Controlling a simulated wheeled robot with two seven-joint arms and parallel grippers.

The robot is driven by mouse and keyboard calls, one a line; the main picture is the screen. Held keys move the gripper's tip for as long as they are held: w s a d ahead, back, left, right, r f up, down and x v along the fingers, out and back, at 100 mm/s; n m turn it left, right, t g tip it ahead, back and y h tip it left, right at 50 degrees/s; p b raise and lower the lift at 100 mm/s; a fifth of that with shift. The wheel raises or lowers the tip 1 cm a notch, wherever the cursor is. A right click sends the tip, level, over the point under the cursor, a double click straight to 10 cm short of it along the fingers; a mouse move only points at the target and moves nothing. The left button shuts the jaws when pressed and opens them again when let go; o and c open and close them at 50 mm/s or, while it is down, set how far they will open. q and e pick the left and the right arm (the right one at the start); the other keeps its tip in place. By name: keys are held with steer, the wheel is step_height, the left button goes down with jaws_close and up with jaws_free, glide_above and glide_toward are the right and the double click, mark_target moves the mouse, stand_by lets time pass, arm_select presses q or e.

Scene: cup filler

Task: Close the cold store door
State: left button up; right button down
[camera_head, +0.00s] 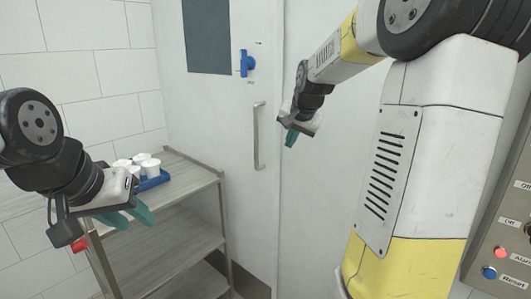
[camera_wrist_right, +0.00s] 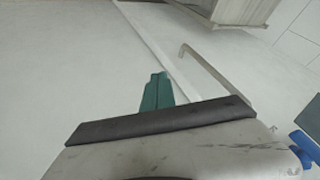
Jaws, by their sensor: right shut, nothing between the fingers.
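The white cold store door (camera_head: 205,120) stands in the middle left of the head view, with a dark window and a vertical metal handle (camera_head: 258,135). The handle also shows in the wrist view (camera_wrist_right: 208,68). A blue latch (camera_head: 245,63) sits above the handle. I cannot tell whether the door is flush with its frame. My right gripper (camera_head: 291,138) is shut and empty, right of the handle and apart from it, before the white panel (camera_head: 325,190). Its teal fingers (camera_wrist_right: 157,92) are together in the wrist view. My left gripper (camera_head: 131,215) is open and empty, near the cart.
A metal shelf cart (camera_head: 175,203) stands in front of the door's left part. It carries a blue tray (camera_head: 154,182) with several white cups (camera_head: 150,165). A grey control panel (camera_head: 505,235) with buttons is at the right edge. Tiled wall is behind on the left.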

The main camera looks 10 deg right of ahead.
steer(key=shift+w+d+f+m, duration=0.35)
steer(key=shift+w+f, duration=1.55)
steer(key=shift+w, duration=0.95)
steer(key=shift+w+d+f+m, duration=0.25)
steer(key=shift+w+f+m, duration=0.15)
steer(key=shift+w+f, duration=2)
steer(key=shift+w+d+f+m, duration=0.35)
steer(key=shift+w+f, duration=1.05)
steer(key=shift+w, duration=1.9)
